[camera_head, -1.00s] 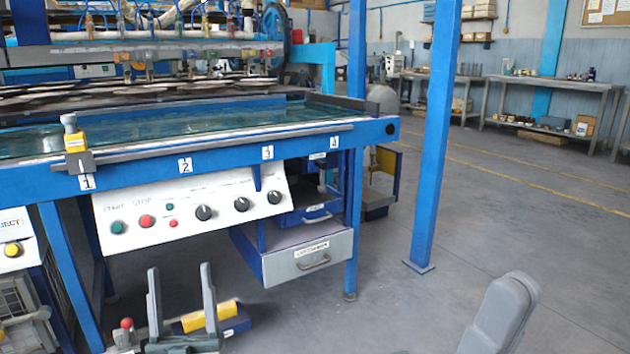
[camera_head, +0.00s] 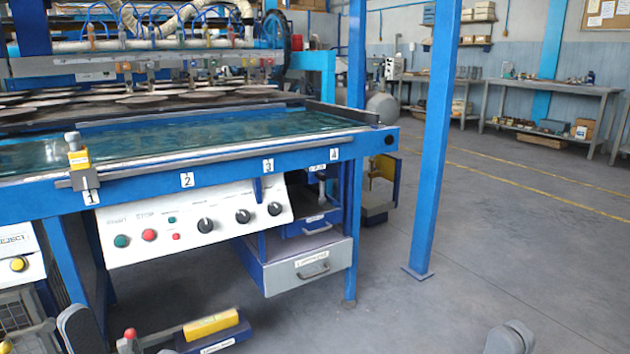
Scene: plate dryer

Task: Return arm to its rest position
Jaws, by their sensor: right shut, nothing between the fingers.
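A small grey part of my right arm's end, with my right gripper (camera_head: 510,338), shows at the bottom edge, right of the middle. It is shut and empty, over bare floor and touching nothing. Another dark grey part of mine (camera_head: 82,330) shows at the bottom left, in front of the machine's left leg. Its fingers cannot be made out, so its opening cannot be told.
The blue plate dryer machine (camera_head: 225,165) fills the left, with a white control panel (camera_head: 190,230) and a grey drawer (camera_head: 308,268) below. A yellow-and-blue foot pedal (camera_head: 212,326) lies on the floor. A blue post (camera_head: 436,150) stands right of it. The floor (camera_head: 530,235) beyond is clear.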

